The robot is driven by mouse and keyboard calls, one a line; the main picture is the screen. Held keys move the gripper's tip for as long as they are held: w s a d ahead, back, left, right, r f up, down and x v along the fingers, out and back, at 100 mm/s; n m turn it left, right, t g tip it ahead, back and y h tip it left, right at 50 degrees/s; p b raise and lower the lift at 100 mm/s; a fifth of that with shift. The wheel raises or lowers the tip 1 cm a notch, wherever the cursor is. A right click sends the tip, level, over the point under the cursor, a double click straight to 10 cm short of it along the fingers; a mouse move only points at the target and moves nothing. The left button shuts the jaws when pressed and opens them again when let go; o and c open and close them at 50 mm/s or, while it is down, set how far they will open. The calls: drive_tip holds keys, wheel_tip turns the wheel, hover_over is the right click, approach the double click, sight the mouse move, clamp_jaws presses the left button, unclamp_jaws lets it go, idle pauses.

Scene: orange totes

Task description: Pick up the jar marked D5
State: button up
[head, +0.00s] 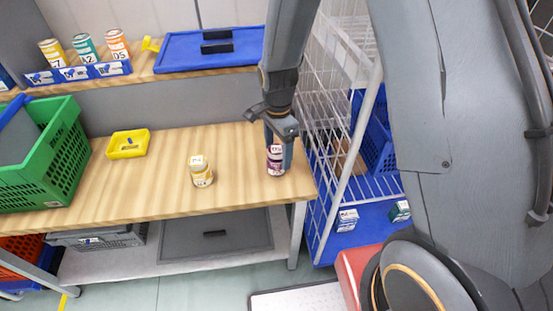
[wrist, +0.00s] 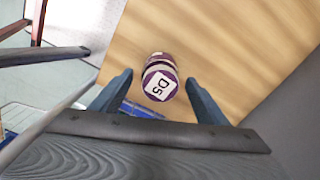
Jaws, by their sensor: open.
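The gripper also shows in the wrist view (wrist: 160,88), with a gap between each finger and the jar. One finger hides part of the jar in the head view.
A yellow jar (head: 201,171) stands left of the purple one. A yellow tray (head: 128,144) and a green crate (head: 70,150) are further left. Several cans stand in a blue holder (head: 80,74) on the shelf, beside a blue lid (head: 175,52). A wire rack (head: 318,150) borders the table's right end.

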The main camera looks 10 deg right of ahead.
sight(277, 160)
drive_tip(key=shift+a+f+p, duration=0.1)
drive_tip(key=shift+f+p, duration=0.6)
drive_tip(key=shift+f, duration=1.55)
drive_tip(key=c, duration=1.4)
drive_tip(key=shift+r, duration=0.15)
